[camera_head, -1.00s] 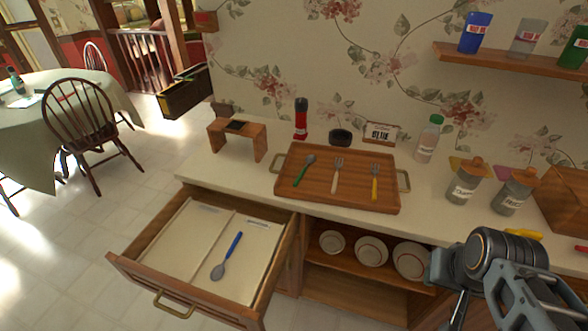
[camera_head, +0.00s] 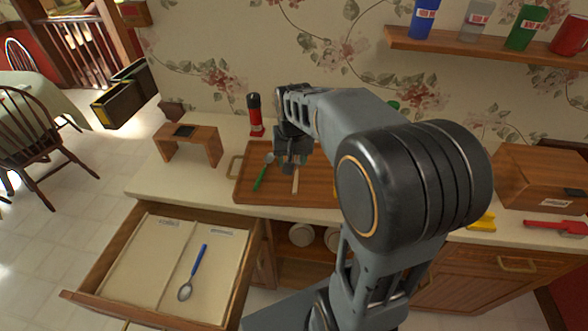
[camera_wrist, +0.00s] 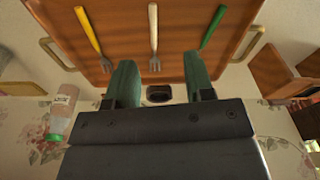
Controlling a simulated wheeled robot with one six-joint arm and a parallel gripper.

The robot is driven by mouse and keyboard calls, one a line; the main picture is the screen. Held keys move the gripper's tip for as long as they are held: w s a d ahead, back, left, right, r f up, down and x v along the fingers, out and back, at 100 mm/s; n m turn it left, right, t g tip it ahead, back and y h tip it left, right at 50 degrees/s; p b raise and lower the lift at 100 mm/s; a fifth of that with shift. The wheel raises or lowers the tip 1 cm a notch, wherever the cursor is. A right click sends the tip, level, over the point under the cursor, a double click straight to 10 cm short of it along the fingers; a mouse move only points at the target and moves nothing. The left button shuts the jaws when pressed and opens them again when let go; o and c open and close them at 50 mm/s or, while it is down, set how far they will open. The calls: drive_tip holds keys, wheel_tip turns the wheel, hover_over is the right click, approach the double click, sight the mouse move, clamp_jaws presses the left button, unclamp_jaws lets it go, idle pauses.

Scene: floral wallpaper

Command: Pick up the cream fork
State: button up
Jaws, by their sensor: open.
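The cream fork (camera_head: 295,184) lies on the wooden tray (camera_head: 317,188) on the counter. In the head view its handle shows and my gripper hides its head. In the wrist view the cream fork (camera_wrist: 153,38) lies between a yellow fork (camera_wrist: 92,38) and a green-handled spoon (camera_wrist: 213,28), tines toward me. My gripper (camera_wrist: 160,84) is open and empty, its two green fingers spread to either side of the fork's line, near the tine end. In the head view my gripper (camera_head: 292,160) is over the tray's back part; its exact height is unclear.
An open drawer (camera_head: 75,283) holds a blue-handled spoon (camera_head: 192,272). A red-and-black bottle (camera_head: 255,117) and a small wooden stand (camera_head: 188,143) are left of my gripper.

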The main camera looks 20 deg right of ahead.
drive_tip(key=w+d+f+m+g+p, duration=0.1)
drive_tip(key=w+d+f+m+p, duration=0.1)
drive_tip(key=w+d, duration=0.3)
hover_over(296, 177)
wheel_tip(296, 177, down, 7)
drive_tip(key=shift+d+f+p, duration=0.15)
drive_tip(key=shift+p, duration=0.15)
drive_tip(key=shift+f+p, duration=0.8)
drive_tip(key=shift+f, duration=2.4)
drive_tip(key=shift+c, duration=0.4)
clamp_jaws()
